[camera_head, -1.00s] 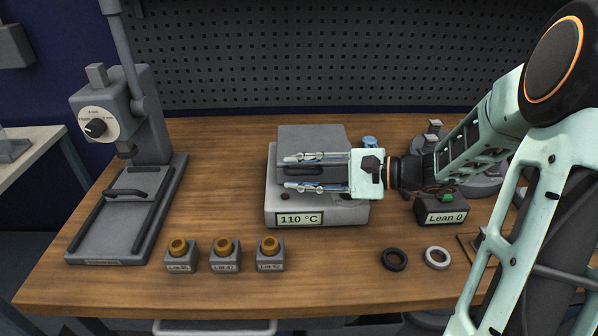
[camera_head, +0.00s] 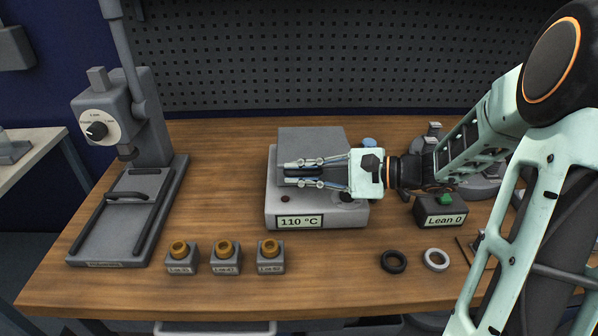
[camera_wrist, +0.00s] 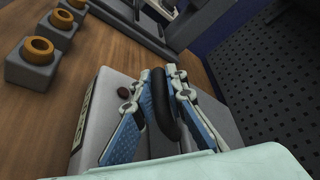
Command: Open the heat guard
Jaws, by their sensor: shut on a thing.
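The heat guard (camera_head: 312,140) is a grey cover on top of the grey heater box (camera_head: 277,205), which carries a "110 °C" label on its front. The guard looks lowered. My gripper (camera_head: 302,174) reaches in from the right over the box. Its fingers are closed around the guard's dark handle bar. In the wrist view the black handle (camera_wrist: 163,112) sits between the two blue-padded fingers. Part of the guard and the box top is hidden under my gripper.
Several small blocks with brown rings (camera_head: 225,250) stand in front of the box. A press (camera_head: 130,190) is at the left. A black ring (camera_head: 394,261), a pale ring (camera_head: 436,258) and a "Lean 0" box (camera_head: 440,212) are at the right. The wood between is bare.

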